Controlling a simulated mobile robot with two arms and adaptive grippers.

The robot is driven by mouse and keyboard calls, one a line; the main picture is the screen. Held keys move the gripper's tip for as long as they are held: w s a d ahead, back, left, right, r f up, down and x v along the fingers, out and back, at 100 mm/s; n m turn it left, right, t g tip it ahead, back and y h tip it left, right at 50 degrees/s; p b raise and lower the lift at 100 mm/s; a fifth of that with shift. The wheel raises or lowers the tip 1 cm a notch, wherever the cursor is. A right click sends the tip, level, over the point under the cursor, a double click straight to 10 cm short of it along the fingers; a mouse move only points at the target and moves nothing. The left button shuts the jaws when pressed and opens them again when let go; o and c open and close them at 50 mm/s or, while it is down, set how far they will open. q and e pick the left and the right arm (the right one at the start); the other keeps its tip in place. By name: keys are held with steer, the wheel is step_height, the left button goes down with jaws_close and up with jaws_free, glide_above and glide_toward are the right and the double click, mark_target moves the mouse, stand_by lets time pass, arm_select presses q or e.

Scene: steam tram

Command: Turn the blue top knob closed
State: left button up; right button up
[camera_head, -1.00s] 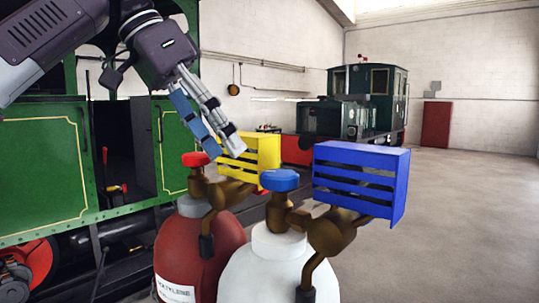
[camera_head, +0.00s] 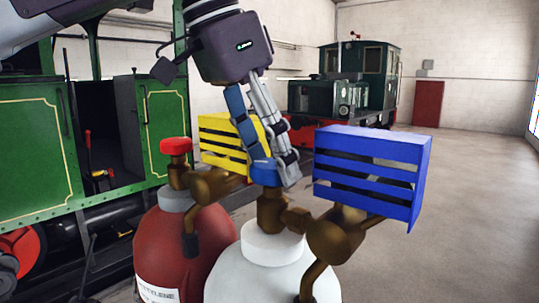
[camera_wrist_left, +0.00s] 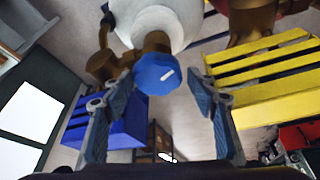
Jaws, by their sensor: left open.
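The blue top knob (camera_head: 264,172) sits on the brass valve of the white gas cylinder (camera_head: 270,262). In the left wrist view the knob (camera_wrist_left: 157,74) shows a white mark on its top and lies between the two fingers, nearer the left one in the picture. My left gripper (camera_head: 272,168) comes down from above and is open around the knob; its fingers partly hide the knob in the head view. In the left wrist view the open gripper (camera_wrist_left: 165,90) has a clear gap on the right side of the knob. My right gripper is not in view.
A red knob (camera_head: 175,146) tops the dark red acetylene cylinder (camera_head: 180,240) to the left. A yellow slatted box (camera_head: 222,155) and a blue slatted box (camera_head: 372,150) stand close on either side. Open floor lies to the right (camera_head: 470,200).

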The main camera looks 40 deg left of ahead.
arm_select(q)
steer(key=shift+f, duration=0.1)
steer(key=shift+s+d, duration=0.1)
steer(key=shift+s, duration=0.1)
steer(key=shift+c, duration=0.4)
steer(key=c, duration=0.8)
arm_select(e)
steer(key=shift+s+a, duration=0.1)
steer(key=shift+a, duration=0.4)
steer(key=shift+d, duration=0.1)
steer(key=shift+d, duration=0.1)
